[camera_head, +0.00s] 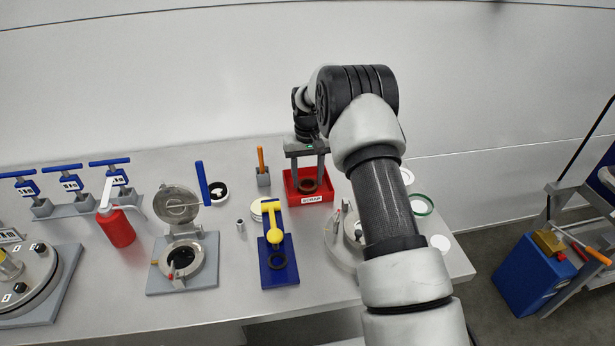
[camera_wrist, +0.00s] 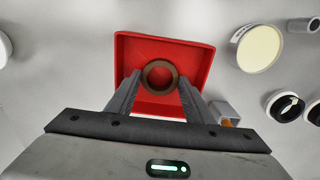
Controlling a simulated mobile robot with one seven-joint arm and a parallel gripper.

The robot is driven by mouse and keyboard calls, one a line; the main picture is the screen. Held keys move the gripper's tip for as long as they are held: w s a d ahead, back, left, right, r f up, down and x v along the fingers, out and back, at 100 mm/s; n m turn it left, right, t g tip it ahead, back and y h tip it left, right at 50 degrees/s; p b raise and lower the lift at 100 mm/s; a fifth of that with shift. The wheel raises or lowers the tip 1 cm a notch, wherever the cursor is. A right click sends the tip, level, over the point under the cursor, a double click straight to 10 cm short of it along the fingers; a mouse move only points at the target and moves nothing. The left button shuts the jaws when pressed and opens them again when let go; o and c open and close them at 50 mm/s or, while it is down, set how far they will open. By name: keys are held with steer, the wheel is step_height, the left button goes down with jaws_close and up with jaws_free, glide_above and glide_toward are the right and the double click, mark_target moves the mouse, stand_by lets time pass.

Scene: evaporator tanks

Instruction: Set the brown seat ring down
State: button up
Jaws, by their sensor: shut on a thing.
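The brown seat ring (camera_wrist: 160,77) is between the two fingers of my gripper (camera_wrist: 160,84) in the wrist view. My gripper is shut on it. In the head view the ring (camera_head: 308,186) shows at the tips of my gripper (camera_head: 307,180), over the red tray (camera_head: 317,199) with a white label reading SCRAP. In the wrist view the red tray (camera_wrist: 205,50) surrounds the ring on all sides that show. I cannot tell whether the ring touches the tray floor.
A blue stand with a yellow lever (camera_head: 276,240) is in front of the tray, to its left. An orange-handled tool in a grey block (camera_head: 263,178) stands to the left. My arm hides part of a round metal vessel (camera_head: 341,244) to the right. A green ring (camera_head: 424,204) lies further right.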

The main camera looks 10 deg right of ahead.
steer(key=shift+f, duration=0.15)
steer(key=o, duration=1)
steer(key=shift+o, duration=0.2)
